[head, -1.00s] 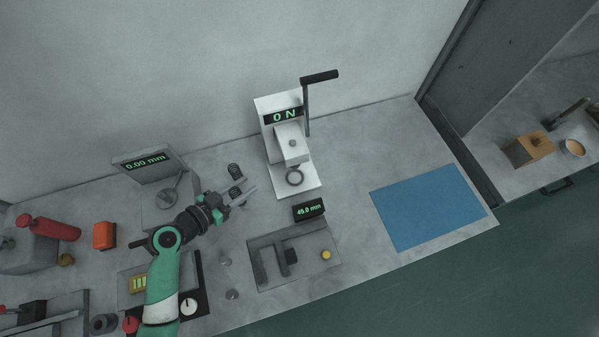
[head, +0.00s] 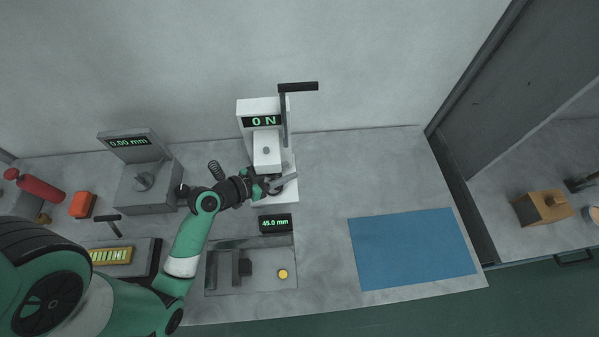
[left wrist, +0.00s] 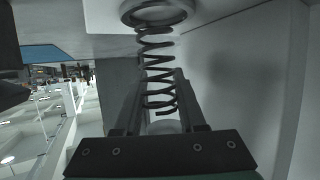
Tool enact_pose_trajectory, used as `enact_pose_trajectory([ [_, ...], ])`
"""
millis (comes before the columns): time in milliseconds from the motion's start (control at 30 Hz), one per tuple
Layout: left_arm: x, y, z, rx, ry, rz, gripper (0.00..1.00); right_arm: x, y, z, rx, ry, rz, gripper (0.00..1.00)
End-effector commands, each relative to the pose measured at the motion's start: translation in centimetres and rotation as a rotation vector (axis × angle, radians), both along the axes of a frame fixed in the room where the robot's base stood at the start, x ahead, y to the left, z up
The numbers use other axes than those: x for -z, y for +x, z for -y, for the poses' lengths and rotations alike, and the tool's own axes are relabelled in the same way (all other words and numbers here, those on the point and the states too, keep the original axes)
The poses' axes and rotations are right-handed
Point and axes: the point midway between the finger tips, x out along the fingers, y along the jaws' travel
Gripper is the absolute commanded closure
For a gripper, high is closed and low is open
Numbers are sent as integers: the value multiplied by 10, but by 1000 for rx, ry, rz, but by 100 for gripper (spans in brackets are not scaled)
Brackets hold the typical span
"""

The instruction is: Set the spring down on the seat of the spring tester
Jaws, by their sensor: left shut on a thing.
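The spring tester (head: 262,111) is a white press with a black lever and a display reading 0 N. My left gripper (head: 284,184) is at its seat, below the pressing head. In the left wrist view the dark coil spring (left wrist: 158,75) is between the fingers of the left gripper (left wrist: 158,90), which is shut on it. One end of the spring is at the round, dark-rimmed seat (left wrist: 128,14); I cannot tell whether it touches. In the head view the gripper hides the held spring and most of the seat. My right gripper is not in view.
Another spring (head: 214,170) stands left of the tester. A gauge reading 0.00 mm (head: 129,144) is farther left. A 45.0 mm display (head: 275,223) and a grey tray (head: 262,284) are in front. A blue mat (head: 412,248) lies right; the bench between is clear.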

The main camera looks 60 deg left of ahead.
Motion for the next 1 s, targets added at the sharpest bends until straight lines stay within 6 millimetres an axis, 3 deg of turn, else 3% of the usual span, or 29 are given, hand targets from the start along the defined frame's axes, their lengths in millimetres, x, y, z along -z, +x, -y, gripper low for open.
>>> enact_pose_trajectory([
  [333, 8, -1, 0, -2, -2, -2, 100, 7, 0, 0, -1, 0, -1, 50],
  [367, 6, -1, 0, -2, -2, -2, 55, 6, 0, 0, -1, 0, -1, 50],
  [500, 6, -1, 0, -1, -1, -2, 30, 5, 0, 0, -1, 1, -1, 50],
  [1000, -5, -2, 5, 12, -2, -3, 30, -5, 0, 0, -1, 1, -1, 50],
])
